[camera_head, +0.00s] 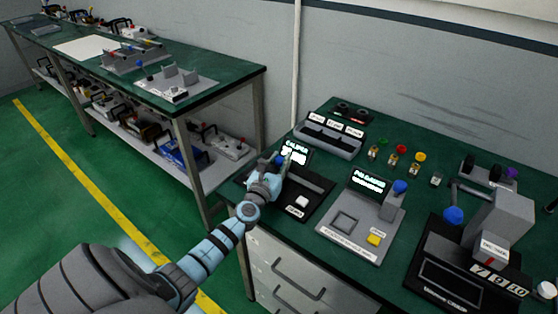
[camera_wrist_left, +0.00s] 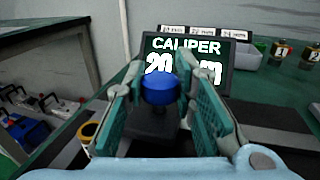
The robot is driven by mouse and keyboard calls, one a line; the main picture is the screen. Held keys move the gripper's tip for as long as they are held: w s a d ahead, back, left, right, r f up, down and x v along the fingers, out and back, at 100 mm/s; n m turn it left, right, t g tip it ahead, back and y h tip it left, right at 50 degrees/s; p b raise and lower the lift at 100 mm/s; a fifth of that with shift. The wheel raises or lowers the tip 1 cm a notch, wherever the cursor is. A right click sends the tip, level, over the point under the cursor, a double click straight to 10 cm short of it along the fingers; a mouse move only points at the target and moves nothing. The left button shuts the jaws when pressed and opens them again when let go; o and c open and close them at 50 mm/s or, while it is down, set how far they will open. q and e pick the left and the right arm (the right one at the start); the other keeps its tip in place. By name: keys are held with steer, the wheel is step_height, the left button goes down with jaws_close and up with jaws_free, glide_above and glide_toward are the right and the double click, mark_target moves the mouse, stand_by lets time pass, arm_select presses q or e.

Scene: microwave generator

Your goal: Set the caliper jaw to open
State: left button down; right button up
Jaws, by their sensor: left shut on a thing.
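The caliper station is a dark panel (camera_head: 318,184) at the near left end of the green table. Its lit screen (camera_head: 297,152) reads CALIPER; in the left wrist view the screen (camera_wrist_left: 205,47) shows a number starting with 20, partly covered by a blue knob (camera_wrist_left: 160,88). My left gripper (camera_head: 281,163) is shut on this blue knob, with one green-grey finger on each side of it in the left wrist view. The caliper jaw itself is hidden or too small to make out. A white button (camera_head: 302,202) sits at the panel's front. My right gripper is out of view.
To the right stands a grey station (camera_head: 363,222) with a lit screen, a blue knob and a yellow button. Labelled boxes (camera_head: 330,135) stand behind the caliper. A grey press-like device (camera_head: 495,225) is farther right. A second table (camera_head: 225,85) stands at the back left.

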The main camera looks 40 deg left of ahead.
arm_select(q)
steer(key=d+p, duration=0.1)
steer(key=d, duration=0.3)
steer(key=shift+f, duration=0.1)
steer(key=c, duration=1.7)
jaws_free()
steer(key=o, duration=0.4)
steer(key=shift+d, duration=0.2)
steer(key=shift+a, duration=0.1)
